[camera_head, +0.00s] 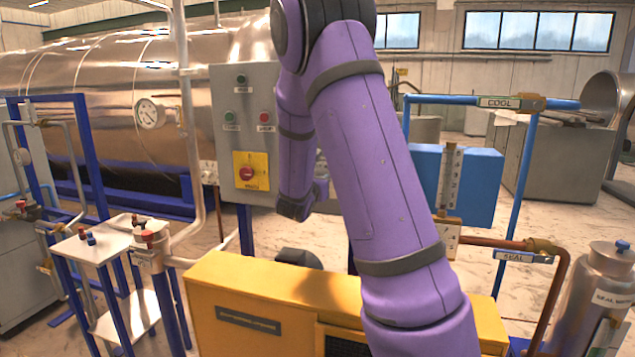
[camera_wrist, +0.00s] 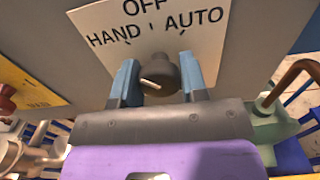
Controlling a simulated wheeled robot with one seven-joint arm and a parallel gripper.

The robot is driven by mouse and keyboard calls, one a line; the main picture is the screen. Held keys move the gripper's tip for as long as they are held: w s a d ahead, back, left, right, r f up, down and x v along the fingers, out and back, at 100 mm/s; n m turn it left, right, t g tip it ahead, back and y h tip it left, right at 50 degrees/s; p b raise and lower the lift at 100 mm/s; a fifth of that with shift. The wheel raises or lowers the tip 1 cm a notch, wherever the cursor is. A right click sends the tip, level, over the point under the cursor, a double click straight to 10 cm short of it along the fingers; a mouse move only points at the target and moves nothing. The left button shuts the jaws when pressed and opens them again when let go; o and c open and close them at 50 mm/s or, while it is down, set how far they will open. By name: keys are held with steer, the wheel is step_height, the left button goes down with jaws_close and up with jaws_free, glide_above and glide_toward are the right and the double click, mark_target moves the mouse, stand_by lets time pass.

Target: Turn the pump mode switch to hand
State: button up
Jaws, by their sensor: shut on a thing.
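In the wrist view, the pump mode switch is a dark round knob (camera_wrist: 163,72) with a pale line on its face, slanted toward the left. It sits on a pale label plate (camera_wrist: 207,28) that reads OFF at the top, HAND at the left and AUTO at the right. My gripper (camera_wrist: 160,78) is shut on the knob, with one blue-grey finger on each side. The exact marking the line points at is hard to tell. In the head view my purple arm hides the knob and the fingertips.
The grey control cabinet (camera_head: 224,90) carries a red switch on a yellow plate (camera_head: 251,182) left of my arm. A yellow machine housing (camera_head: 225,290) stands below. A white stand (camera_head: 95,245) is at the left, and a copper pipe (camera_head: 490,243) runs at the right.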

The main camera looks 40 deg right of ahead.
stand_by(0.3)
steer(key=o, duration=0.9)
steer(key=shift+o, duration=0.2)
steer(key=v, duration=1)
steer(key=shift+s+a, duration=0.25)
steer(key=shift+a, duration=0.05)
